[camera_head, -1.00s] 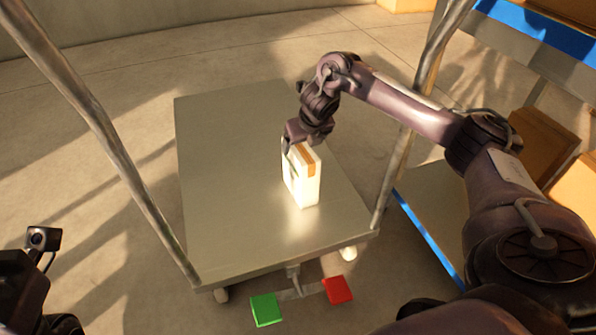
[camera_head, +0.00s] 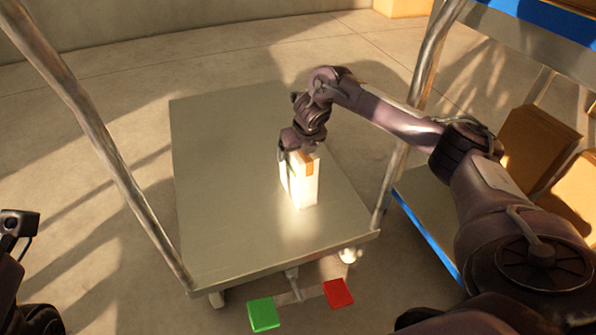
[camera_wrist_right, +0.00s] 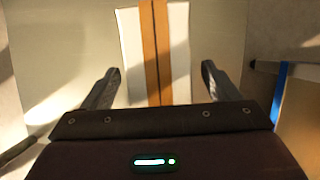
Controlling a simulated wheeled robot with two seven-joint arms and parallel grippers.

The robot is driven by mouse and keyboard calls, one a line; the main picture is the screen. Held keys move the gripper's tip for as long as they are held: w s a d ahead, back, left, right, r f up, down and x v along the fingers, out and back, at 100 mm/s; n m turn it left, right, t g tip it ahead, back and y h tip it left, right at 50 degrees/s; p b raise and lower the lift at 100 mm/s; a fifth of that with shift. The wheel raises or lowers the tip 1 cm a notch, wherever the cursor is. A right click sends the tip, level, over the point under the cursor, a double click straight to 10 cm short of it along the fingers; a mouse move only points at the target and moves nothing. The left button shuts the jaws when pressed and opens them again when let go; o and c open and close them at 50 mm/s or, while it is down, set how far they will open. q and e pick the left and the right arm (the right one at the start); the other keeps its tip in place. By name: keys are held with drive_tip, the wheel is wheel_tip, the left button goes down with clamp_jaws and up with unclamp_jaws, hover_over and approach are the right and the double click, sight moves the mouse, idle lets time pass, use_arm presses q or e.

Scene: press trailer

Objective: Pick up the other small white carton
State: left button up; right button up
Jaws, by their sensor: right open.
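A small white carton (camera_head: 306,188) with an orange-brown tape strip stands upright on the grey cart platform (camera_head: 225,200). It also shows in the right wrist view as a white carton (camera_wrist_right: 179,50) with a brown strip down its middle. My right gripper (camera_head: 297,156) is at the carton's top, partly hiding it. In the right wrist view, the two fingers of my right gripper (camera_wrist_right: 160,85) are spread apart, with the carton lying between and beyond them. Contact cannot be told. My left gripper's fingers are not visible; only dark left arm parts show at the left edge.
The cart has metal posts (camera_head: 95,140) on the left and right. Green (camera_head: 264,314) and red (camera_head: 338,293) pedals sit at its near end. At right, a blue-edged shelf (camera_head: 425,235) holds brown boxes (camera_head: 535,145). The rest of the platform is clear.

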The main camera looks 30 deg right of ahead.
drive_tip(key=shift+f, duration=0.2)
clamp_jaws()
drive_tip(key=shift+w+r, duration=0.1)
drive_tip(key=shift+r, duration=0.05)
idle(0.7)
